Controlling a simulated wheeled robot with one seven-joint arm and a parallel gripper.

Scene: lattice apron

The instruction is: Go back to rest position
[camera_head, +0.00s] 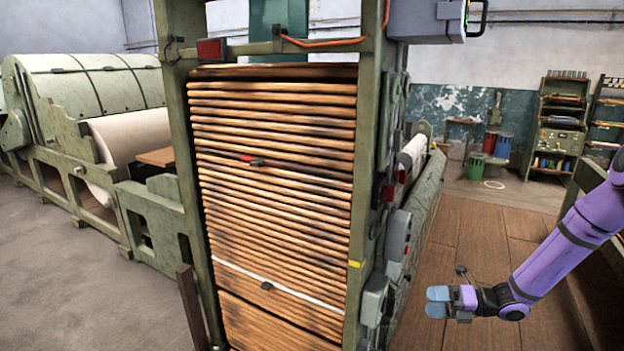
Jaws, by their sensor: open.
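My purple arm reaches in from the right edge. My gripper (438,301), with blue fingertips, points left at the lower right of the view. It is open and I see nothing between the fingers. It hangs over the wooden floor, to the right of the tall green machine frame (183,150) and apart from it in the picture. The frame holds a stack of brown wooden slats (270,180). A small red and black item (252,160) lies on the slats, and a small dark piece (267,286) sits lower down.
Grey boxes (398,235) stick out from the frame's right side, near my gripper. A green machine with a pale roll (130,133) stands at the left. Buckets (475,167) and a shelf rack (558,125) stand at the back right. The plank floor (480,235) between is clear.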

